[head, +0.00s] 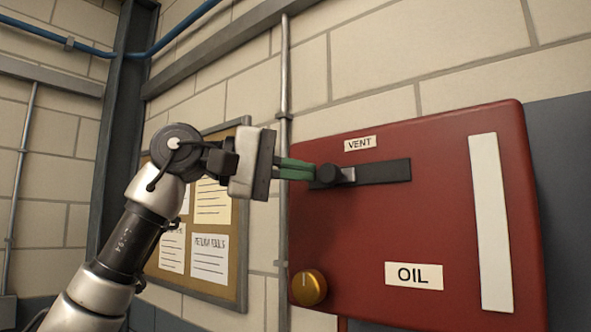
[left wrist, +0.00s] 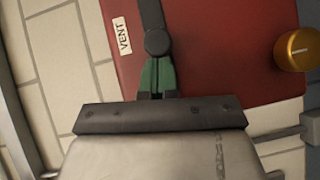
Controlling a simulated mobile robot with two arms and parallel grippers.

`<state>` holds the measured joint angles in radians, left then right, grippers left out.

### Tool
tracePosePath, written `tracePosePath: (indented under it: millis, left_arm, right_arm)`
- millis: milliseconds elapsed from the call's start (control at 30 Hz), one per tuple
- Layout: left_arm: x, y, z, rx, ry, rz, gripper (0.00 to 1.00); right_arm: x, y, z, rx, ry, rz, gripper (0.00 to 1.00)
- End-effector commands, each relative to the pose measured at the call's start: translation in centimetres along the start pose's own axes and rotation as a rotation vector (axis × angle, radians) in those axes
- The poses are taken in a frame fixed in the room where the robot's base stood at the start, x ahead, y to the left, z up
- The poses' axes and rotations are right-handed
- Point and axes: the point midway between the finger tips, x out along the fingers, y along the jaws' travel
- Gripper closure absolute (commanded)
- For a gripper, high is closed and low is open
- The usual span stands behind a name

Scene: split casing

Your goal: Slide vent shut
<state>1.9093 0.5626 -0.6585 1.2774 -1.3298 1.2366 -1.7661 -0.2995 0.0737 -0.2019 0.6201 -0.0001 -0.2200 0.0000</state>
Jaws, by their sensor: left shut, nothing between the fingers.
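The vent is a dark horizontal slot plate (head: 385,172) on a red panel, under a white VENT label (head: 360,143). Its round black knob (head: 328,175) is at the left end of the slot in the head view. My left gripper (head: 312,171) has green fingers that are shut, with their tips at the knob's left side. In the left wrist view the shut fingers (left wrist: 157,64) meet the edge of the knob (left wrist: 157,42). I cannot tell whether they press on it or only sit beside it. My right gripper is not in view.
The red panel (head: 420,225) also carries an OIL label (head: 414,276), a brass dial (head: 309,288) at lower left and a white vertical strip (head: 490,220) at right. A cork notice board (head: 240,215) and a vertical pipe (head: 284,80) are on the wall behind my left arm.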

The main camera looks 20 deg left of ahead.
Motion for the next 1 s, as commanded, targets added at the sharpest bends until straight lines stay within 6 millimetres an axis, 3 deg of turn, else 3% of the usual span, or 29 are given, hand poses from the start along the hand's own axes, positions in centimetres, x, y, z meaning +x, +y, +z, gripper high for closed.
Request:
tracePosePath:
  millis: [133,500,1000]
  left_arm:
    - [0.6,0.2,0.7,0.002,-0.001,-0.001,1.0]
    - [4.9,1.2,5.4,0.001,-0.001,0.0,1.0]
    - [4.8,1.3,5.6,0.0,-0.001,0.0,1.0]
  right_arm:
    - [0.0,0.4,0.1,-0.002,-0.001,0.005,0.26]
    - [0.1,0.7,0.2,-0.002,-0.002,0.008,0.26]
    - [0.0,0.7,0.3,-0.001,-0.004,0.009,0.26]
